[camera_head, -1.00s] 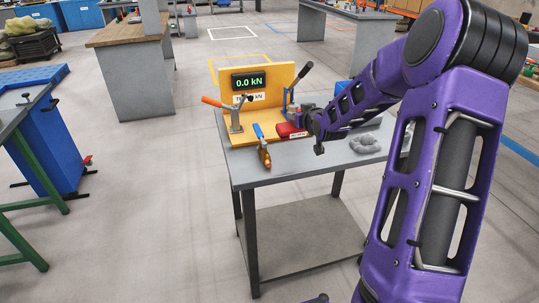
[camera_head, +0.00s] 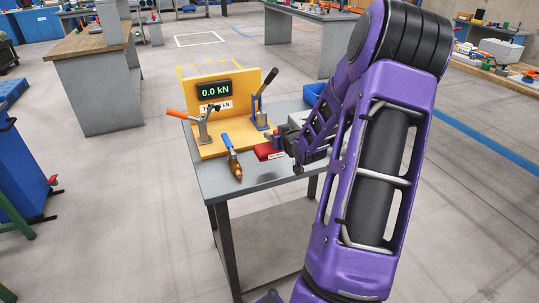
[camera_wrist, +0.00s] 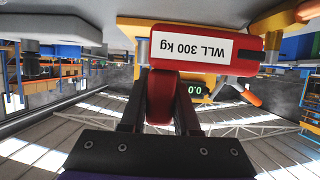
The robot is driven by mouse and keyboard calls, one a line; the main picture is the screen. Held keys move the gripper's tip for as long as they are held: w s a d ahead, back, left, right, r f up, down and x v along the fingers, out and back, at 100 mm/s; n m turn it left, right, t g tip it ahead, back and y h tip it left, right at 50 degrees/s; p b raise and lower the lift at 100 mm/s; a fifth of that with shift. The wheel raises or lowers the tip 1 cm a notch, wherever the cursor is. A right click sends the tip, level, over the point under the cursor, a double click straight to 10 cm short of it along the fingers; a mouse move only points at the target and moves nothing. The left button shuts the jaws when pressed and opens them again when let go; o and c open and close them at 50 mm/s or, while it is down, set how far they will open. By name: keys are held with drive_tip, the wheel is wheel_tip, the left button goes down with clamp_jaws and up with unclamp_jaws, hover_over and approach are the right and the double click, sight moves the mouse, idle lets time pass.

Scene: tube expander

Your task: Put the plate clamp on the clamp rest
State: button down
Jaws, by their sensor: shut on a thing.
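The plate clamp is a red block with a white "WLL 300 kg" label (camera_wrist: 210,52). In the head view the clamp (camera_head: 266,152) is at the table's middle, just right of the yellow stand's base. My gripper (camera_wrist: 160,90) is shut on the clamp's rounded red part, with a dark finger on each side. In the head view my wrist partly hides the grip. I cannot tell whether the clamp touches the tabletop. I cannot make out the clamp rest for certain.
A yellow stand (camera_head: 190,83) carries a "0.0 kN" display (camera_head: 213,91) and two lever tools, orange-handled (camera_head: 205,126) and black-handled (camera_head: 262,95). A blue-and-orange tool (camera_head: 232,157) lies by the front edge of the grey table (camera_head: 215,180). A blue bin (camera_head: 316,93) stands behind my arm.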

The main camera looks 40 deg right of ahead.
sight(281, 152)
drive_tip(key=shift+w+f+b, duration=0.1)
drive_tip(key=shift+f+b, duration=0.3)
drive_tip(key=shift+f, duration=2)
drive_tip(key=shift+f, duration=0.1)
drive_tip(key=shift+f, duration=0.15)
drive_tip(key=c, duration=0.6)
unclamp_jaws()
drive_tip(key=shift+c, duration=0.2)
drive_tip(key=shift+r, duration=0.3)
drive_tip(key=v, duration=0.6)
drive_tip(key=p+v, duration=0.1)
drive_tip(key=v, duration=0.5)
drive_tip(key=shift+f, duration=0.2)
